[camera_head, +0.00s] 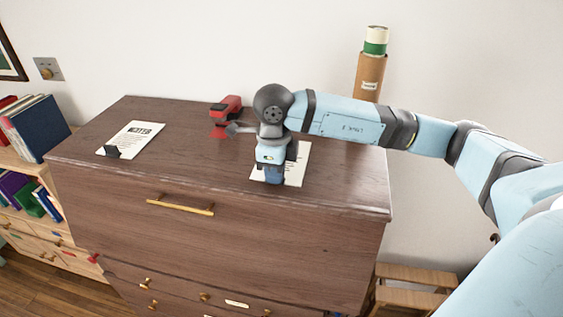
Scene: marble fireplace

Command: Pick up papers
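One white paper (139,137) with dark printing lies on the left part of the brown dresser top. A small black object (112,152) sits at its near left corner. A second white paper (298,168) lies on the right part of the dresser top, partly hidden behind my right gripper. My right gripper (271,180) points down over the near left part of this paper. Whether it touches the paper, and whether its fingers are open or shut, I cannot tell. My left gripper is not in view.
A red object (226,108) stands on the dresser (190,140) left of my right gripper. A cardboard tube (368,78) with a green-and-white can (376,42) on top rises behind the right end. Bookshelves with books (40,125) stand at left, a wooden stool (410,285) at lower right.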

